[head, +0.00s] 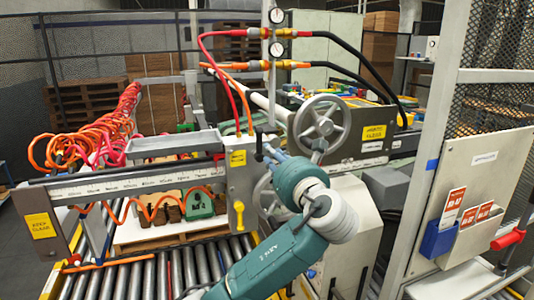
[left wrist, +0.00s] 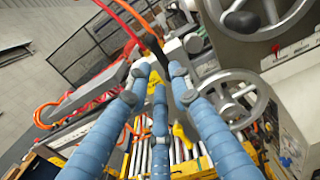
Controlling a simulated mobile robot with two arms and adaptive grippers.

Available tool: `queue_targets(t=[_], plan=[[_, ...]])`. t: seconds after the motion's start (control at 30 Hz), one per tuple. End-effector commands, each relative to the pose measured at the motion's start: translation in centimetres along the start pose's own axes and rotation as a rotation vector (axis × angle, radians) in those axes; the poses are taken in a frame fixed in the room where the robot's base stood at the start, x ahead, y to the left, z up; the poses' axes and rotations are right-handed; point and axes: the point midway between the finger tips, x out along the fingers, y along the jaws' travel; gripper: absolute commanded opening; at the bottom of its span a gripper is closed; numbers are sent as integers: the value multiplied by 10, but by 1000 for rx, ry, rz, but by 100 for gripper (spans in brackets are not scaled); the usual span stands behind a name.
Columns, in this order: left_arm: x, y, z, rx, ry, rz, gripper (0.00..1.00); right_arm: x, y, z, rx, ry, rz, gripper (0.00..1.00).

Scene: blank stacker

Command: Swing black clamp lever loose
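A short upright black part (head: 259,145), which looks like the clamp lever, stands beside the top of the grey box (head: 240,172) with a yellow label. My left gripper (head: 268,153) is just right of it; its blue fingers are partly hidden behind my teal wrist. In the left wrist view, the blue fingers (left wrist: 159,70) are spread apart, with a dark bar (left wrist: 154,46) showing between and beyond their tips. Whether that bar is the lever or a hose, and whether a finger touches it, I cannot tell. My right gripper is out of view.
A grey handwheel (head: 322,122) stands close right of the left gripper. Red and orange hoses (head: 215,75) loop overhead. A roller conveyor (head: 150,277) and a long ruled rail (head: 130,185) lie to the left.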

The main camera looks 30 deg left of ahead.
Motion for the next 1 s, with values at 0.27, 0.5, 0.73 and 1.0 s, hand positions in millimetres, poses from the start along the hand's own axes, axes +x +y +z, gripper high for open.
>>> queue_targets(t=[0.27, 0.5, 0.73, 1.0], plan=[[13, 0, 1, 7, -3, 3, 21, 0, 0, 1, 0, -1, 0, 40], [30, 1, 1, 5, -1, 3, 21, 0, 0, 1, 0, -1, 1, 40], [46, 0, 1, 5, -3, 2, 21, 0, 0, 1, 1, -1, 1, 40], [65, 0, 1, 4, -2, 2, 21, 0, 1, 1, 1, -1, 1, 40]])
